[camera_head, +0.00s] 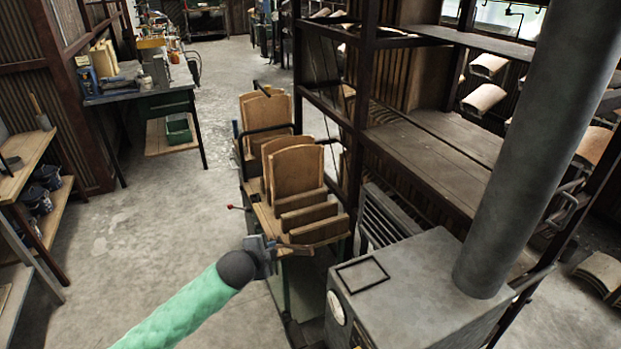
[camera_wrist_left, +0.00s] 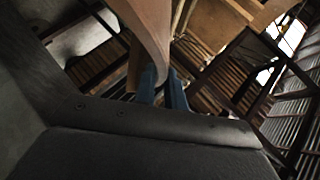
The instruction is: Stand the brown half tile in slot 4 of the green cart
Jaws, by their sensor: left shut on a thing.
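My left gripper (camera_head: 270,248) is at the near end of the cart, low and a little left of its row of tiles. It is shut on the brown half tile (camera_wrist_left: 152,35), which rises between the blue fingertips (camera_wrist_left: 163,88) in the left wrist view. In the head view only a thin brown edge of it (camera_head: 293,248) seems to show beside the fingers. Slot numbers cannot be read. My right gripper is out of view.
A grey metal stove (camera_head: 385,305) with a thick flue pipe (camera_head: 540,150) stands close to the right of the cart. A dark rack frame (camera_head: 362,100) rises behind it. The floor (camera_head: 165,225) left of the cart is clear. A workbench (camera_head: 140,92) stands farther left.

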